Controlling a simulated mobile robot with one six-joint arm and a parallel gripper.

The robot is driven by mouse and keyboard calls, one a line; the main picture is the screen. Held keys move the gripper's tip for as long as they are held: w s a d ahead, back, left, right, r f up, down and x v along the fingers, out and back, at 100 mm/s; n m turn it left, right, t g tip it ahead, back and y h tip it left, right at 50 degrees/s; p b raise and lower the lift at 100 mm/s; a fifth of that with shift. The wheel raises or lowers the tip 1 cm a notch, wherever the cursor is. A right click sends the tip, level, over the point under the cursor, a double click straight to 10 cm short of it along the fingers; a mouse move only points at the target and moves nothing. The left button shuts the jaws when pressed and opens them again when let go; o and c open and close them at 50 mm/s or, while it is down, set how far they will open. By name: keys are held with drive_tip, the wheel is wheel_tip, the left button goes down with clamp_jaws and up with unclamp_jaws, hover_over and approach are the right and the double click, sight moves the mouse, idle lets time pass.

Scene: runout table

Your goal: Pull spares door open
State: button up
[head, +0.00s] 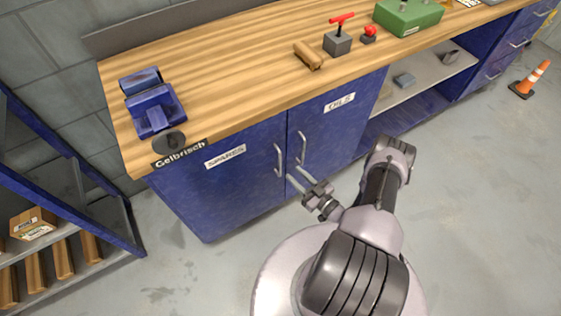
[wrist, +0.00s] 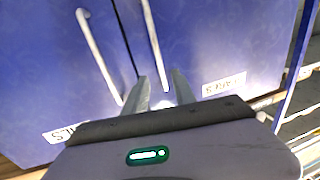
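The spares door (head: 225,185) is the left blue cabinet door under the bench, with a white SPARES label (head: 225,157). It looks shut. Its grey upright bar handle (head: 280,160) is near the door's right edge. In the wrist view, the spares handle (wrist: 157,50) runs down toward the gap between my fingers. My gripper (head: 294,174) is open, its fingers apart and pointing at the cabinet near the lower end of this handle. In the wrist view my gripper (wrist: 160,82) shows no contact that I can make out.
The oils door (head: 335,125) with its own handle (head: 301,148) is close on the right. A blue rack (head: 75,190) with boxes stands at left. A blue vise (head: 153,105) and other items sit on the wooden bench top (head: 230,75). Floor before the cabinet is clear.

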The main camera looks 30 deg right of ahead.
drive_tip(key=b+x, duration=0.1)
drive_tip(key=x, duration=0.8)
drive_tip(key=shift+b, duration=0.3)
drive_tip(key=shift+s, duration=0.1)
drive_tip(key=shift+c, duration=0.4)
clamp_jaws()
idle(0.3)
